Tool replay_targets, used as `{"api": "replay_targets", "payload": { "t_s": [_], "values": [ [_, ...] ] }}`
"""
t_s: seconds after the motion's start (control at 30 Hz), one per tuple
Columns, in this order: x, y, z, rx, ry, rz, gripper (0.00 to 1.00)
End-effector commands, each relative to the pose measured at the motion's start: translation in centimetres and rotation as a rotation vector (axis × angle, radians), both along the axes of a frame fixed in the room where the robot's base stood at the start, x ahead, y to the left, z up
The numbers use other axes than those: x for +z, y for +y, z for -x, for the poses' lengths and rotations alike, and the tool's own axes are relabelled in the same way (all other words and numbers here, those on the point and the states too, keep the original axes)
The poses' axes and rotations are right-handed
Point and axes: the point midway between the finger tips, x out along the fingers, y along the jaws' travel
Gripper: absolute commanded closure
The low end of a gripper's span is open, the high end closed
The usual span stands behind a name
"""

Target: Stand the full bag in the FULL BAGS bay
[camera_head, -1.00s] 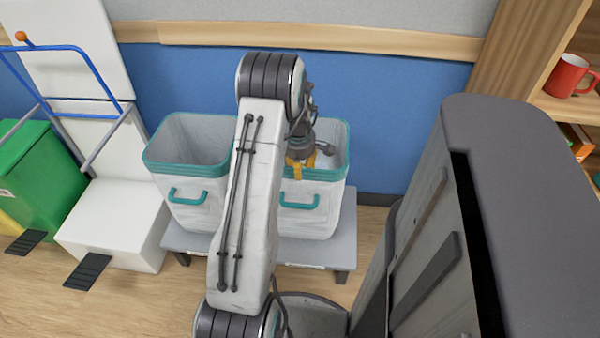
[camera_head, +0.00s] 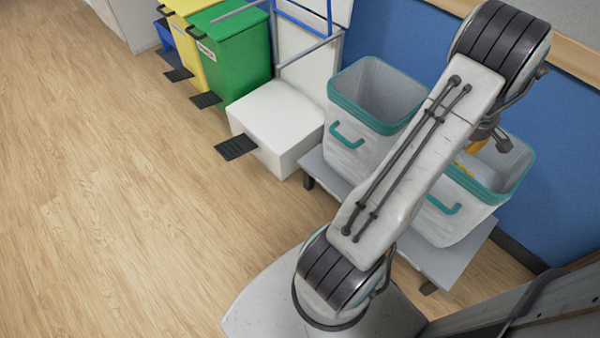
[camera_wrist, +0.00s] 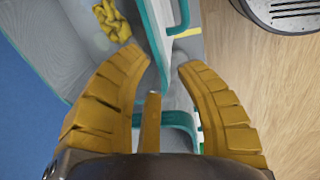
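Two white bags or bins with teal rims and teal side handles stand side by side on a low grey platform. The left one (camera_head: 362,150) looks empty in the head view. The right one (camera_head: 515,160) is partly hidden by my arm. In the wrist view, a crumpled yellow thing (camera_wrist: 112,20) lies inside a teal-rimmed container. My gripper (camera_wrist: 165,62) is open, with its ochre fingers apart above a teal rim and handle; I see nothing clamped. In the head view it is mostly hidden behind my arm, over the right container. No FULL BAGS label is readable.
The grey platform (camera_head: 465,258) has visible legs. Left of it are a white pedal unit (camera_head: 275,118) with a blue frame, a green bin (camera_head: 235,50) and a yellow bin (camera_head: 190,40). A blue wall stands behind. The wooden floor (camera_head: 120,200) at left is clear.

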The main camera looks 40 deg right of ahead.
Motion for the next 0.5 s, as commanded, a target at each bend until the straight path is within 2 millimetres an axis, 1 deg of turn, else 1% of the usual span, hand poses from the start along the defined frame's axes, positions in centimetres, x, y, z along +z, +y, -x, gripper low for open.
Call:
{"api": "replay_targets", "payload": {
  "t_s": [0.03, 0.07, 0.1, 0.17, 0.2, 0.27, 0.3, 0.37, 0.4, 0.47, 0.5],
  "values": [
    [1.3, 0.9, -2.5, 0.013, -0.007, 0.007, 0.68],
    [2.0, 1.7, -4.0, 0.014, -0.012, 0.007, 0.68],
    [3.0, 2.9, -6.0, 0.014, -0.019, 0.010, 0.68],
    [4.6, 5.2, -9.3, 0.015, -0.032, 0.011, 0.68],
    [5.6, 7.0, -11.4, 0.015, -0.042, 0.010, 0.68],
    [7.2, 10.0, -14.2, 0.011, -0.057, 0.010, 0.68],
    [8.1, 12.1, -15.7, 0.010, -0.067, 0.008, 0.68],
    [9.3, 15.5, -17.8, 0.007, -0.081, 0.003, 0.68],
    [10.1, 17.7, -18.9, 0.006, -0.091, 0.000, 0.68],
    [11.2, 21.2, -20.1, 0.003, -0.105, -0.007, 0.68],
    [11.8, 23.5, -20.7, 0.002, -0.115, -0.013, 0.68]
  ]
}}
